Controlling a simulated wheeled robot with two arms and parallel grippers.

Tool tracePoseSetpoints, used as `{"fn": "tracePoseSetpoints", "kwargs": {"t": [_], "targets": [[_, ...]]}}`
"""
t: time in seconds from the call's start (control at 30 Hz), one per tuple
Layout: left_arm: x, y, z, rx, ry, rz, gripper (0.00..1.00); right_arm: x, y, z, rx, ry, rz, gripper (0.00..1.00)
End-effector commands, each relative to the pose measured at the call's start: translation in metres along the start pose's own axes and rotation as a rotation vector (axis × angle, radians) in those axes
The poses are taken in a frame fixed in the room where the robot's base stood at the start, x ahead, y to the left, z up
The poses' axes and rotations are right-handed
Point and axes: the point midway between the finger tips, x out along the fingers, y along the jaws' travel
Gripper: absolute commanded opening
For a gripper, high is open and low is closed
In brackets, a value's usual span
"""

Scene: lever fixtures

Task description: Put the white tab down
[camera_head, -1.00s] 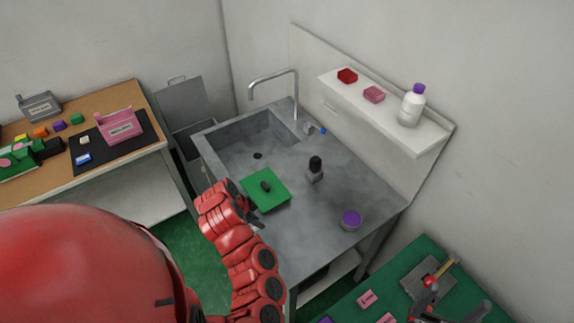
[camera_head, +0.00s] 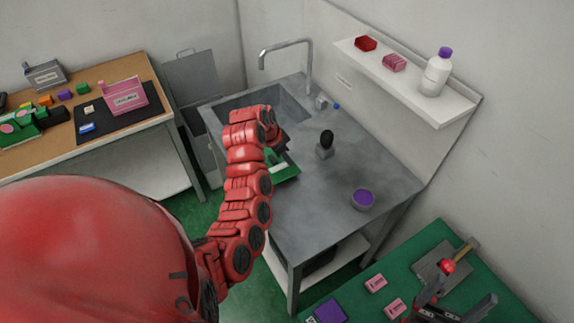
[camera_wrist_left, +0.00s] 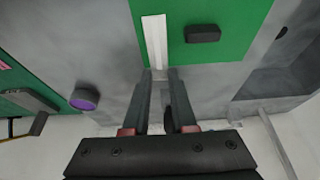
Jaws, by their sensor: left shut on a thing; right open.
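The white tab (camera_wrist_left: 154,40) is a narrow strip lying along a flat green panel in the left wrist view. My left gripper (camera_wrist_left: 158,75) is shut on its near end; whether the tab touches the panel is unclear. The green panel (camera_wrist_left: 220,14) bears a black block (camera_wrist_left: 203,34) to the right of the tab. In the head view the green panel (camera_head: 288,174) is at the sink counter's near-left edge, partly hidden by my left gripper (camera_head: 279,150). My right gripper (camera_head: 457,297) is open at the lower right, above the green table.
The grey sink counter (camera_head: 345,175) carries a black-knobbed lever fixture (camera_head: 326,143) and a purple-topped cup (camera_head: 363,199). The faucet (camera_head: 287,46) stands behind the basin. A white shelf (camera_head: 410,92) is on the wall. Counter space right of the panel is mostly clear.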

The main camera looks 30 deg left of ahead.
Motion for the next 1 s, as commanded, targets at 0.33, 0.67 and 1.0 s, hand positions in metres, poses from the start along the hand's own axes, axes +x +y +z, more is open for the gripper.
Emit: {"fn": "tracePoseSetpoints", "kwargs": {"t": [0.33, 0.67, 1.0], "targets": [[0.013, -0.001, 0.003, -0.003, -0.003, 0.005, 0.0, 0.02, 0.001, -0.003, 0.0, 0.0, 0.0, 0.85], [0.034, -0.003, 0.01, 0.001, 0.002, -0.002, 0.0, 0.027, 0.001, -0.004, 0.0, 0.0, 0.0, 0.85], [0.037, -0.003, 0.011, 0.0, 0.001, -0.001, 0.44, 0.024, 0.001, -0.004, 0.0, 0.0, 0.0, 0.85]]}}
